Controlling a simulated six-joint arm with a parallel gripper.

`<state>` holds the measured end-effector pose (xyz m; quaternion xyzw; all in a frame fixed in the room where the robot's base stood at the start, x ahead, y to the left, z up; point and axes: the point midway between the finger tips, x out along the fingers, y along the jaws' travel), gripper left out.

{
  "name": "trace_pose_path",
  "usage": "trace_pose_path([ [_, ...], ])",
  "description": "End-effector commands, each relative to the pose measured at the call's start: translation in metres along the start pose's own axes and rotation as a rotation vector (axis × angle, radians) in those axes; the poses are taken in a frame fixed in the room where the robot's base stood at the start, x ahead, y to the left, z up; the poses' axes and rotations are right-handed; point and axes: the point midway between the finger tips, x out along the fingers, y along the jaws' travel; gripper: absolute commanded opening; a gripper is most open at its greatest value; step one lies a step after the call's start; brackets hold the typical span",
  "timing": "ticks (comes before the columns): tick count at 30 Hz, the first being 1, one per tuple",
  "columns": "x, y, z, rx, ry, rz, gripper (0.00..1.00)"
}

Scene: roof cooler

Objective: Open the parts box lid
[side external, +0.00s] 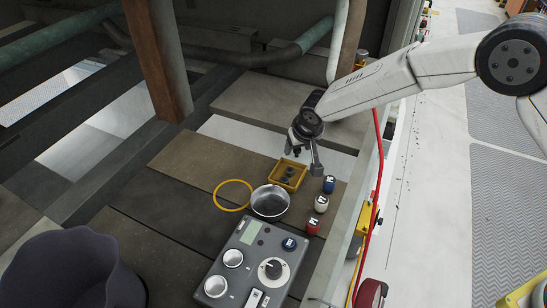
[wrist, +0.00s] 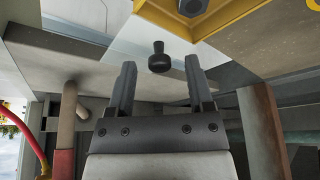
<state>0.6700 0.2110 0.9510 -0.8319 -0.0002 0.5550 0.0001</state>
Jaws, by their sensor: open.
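The yellow parts box (side external: 301,182) stands near the middle in the side view, with small dark round things in its opening. I cannot make out a separate lid there. My gripper (side external: 306,158) hangs just above the box's far right side. In the wrist view the yellow box (wrist: 228,14) shows only in part, at the top edge. A black knob-like piece (wrist: 159,60) shows between the open fingers of my gripper (wrist: 160,72), with no visible contact. I cannot tell what it is fixed to.
A metal bowl (side external: 270,202) and a yellow ring (side external: 233,181) lie near the box. Blue (side external: 329,185), white (side external: 321,204) and red (side external: 313,227) jars stand right of them. A grey control panel (side external: 238,268) and dark bin (side external: 70,275) are in front. A red hose (side external: 380,165) runs at right.

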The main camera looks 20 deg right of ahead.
Motion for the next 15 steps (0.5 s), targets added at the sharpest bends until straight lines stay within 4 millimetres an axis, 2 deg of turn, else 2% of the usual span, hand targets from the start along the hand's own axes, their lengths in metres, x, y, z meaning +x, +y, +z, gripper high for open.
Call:
trace_pose_path([
  [8,-0.005,0.000,0.000,0.000,0.000,0.000,0.67],
  [15,-0.024,0.000,0.000,0.000,0.000,0.000,0.67],
])
